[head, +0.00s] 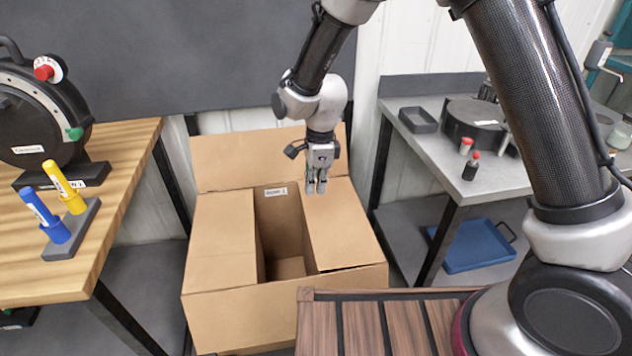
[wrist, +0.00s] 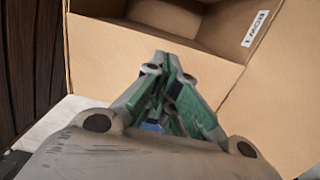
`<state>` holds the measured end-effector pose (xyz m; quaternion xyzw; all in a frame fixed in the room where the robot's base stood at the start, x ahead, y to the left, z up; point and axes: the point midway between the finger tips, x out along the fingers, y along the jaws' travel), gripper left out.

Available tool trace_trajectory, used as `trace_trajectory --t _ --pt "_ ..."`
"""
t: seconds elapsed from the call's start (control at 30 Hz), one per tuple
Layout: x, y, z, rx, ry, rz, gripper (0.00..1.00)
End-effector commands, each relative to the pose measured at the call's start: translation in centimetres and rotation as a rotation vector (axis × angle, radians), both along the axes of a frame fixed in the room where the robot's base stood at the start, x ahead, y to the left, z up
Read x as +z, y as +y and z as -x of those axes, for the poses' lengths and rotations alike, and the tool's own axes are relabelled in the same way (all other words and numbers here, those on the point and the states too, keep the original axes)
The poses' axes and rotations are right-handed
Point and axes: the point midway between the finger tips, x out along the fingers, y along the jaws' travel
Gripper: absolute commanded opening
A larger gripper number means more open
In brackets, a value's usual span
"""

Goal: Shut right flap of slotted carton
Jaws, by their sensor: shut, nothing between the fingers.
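The slotted carton (head: 285,312) stands on the floor between two tables. Its right flap (head: 345,236) is folded inward and lies about level over the right side of the opening; a thin dark gap shows at its front edge. The left flap (head: 222,240) is also folded in, and an open slot between them shows the inside. My gripper (head: 316,190) points down at the rear part of the right flap, shut and empty. In the wrist view my closed fingers (wrist: 170,75) are over brown cardboard (wrist: 110,60); whether they touch it I cannot tell.
The carton's back flap (head: 240,158) stands up behind the opening. A wooden table (head: 110,215) with blue and yellow markers is at left. A grey table (head: 425,150) is at right, with a blue tray (head: 475,247) on its lower shelf.

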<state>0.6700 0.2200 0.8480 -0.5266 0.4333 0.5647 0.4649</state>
Motion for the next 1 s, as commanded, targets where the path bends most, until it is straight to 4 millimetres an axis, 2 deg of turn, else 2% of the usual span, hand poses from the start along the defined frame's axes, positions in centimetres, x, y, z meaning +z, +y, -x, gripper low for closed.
trace_trajectory --t 0.03,0.2,0.43,0.63,1.0 --pt "-1.3 0.0 0.1 0.001 0.003 0.004 0.0" --pt "-4.9 0.3 0.1 0.002 0.003 0.004 0.0" --pt "-8.6 0.5 0.2 0.003 0.002 0.002 0.0" --pt "-9.8 0.7 0.2 0.004 0.001 0.0 0.0" --pt "-10.0 0.7 0.2 0.004 0.001 0.0 0.0"
